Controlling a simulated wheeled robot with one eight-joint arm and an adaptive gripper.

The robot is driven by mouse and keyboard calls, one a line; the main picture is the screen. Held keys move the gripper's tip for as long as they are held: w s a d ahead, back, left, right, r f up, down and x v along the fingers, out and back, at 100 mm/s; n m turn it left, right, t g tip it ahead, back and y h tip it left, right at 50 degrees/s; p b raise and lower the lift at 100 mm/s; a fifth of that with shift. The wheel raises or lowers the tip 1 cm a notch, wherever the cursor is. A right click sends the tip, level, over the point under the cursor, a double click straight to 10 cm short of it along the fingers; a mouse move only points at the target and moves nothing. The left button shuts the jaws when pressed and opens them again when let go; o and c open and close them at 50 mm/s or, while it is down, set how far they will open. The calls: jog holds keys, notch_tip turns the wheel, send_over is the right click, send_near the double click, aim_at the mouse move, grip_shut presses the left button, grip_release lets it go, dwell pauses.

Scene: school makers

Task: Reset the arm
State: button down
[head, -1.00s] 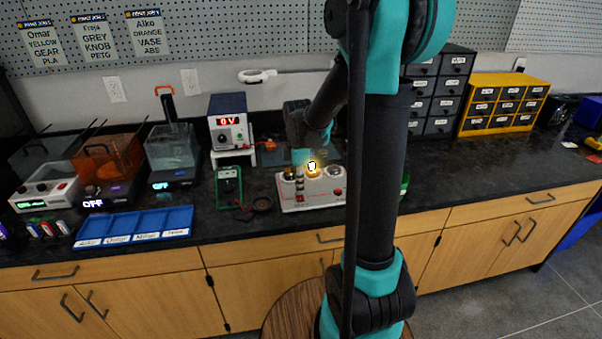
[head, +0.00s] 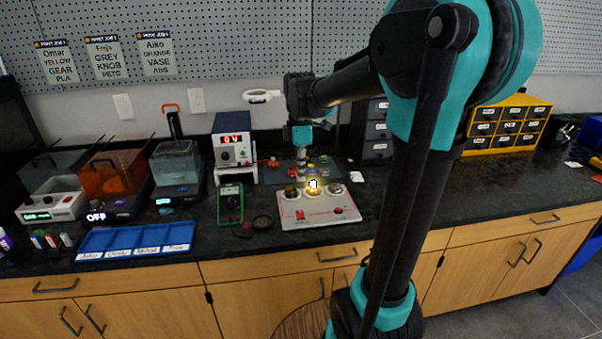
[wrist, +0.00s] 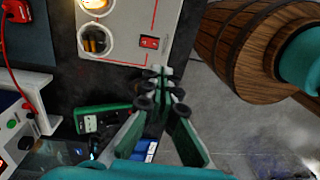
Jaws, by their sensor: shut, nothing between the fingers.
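My gripper (head: 302,154) hangs pointing down above the back part of the counter, behind a white circuit board with a lit bulb (head: 320,212). In the wrist view my gripper (wrist: 160,92) has its green fingers brought together at the tips, with nothing between them. The circuit board also shows in the wrist view (wrist: 130,55), with a red switch (wrist: 149,42) and a glowing bulb at its top. My arm is raised and bent, reaching left from its upright links on the right of the head view.
A green multimeter (head: 230,204) lies left of the board. A power supply (head: 232,140) stands behind it. A blue sorting tray (head: 135,240) lies at the left. A yellow drawer cabinet (head: 508,125) stands at the right.

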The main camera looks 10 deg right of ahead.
jog(key=s+d+f+m+t, duration=0.2)
jog(key=s+d+f+m, duration=0.1)
jog(key=s+f+m, duration=0.4)
jog(key=s+d+f+m+t, duration=0.3)
jog(key=s+f+m, duration=0.5)
jog(key=m, duration=0.3)
jog(key=shift+s+f, duration=0.25)
jog(key=shift+f, duration=0.1)
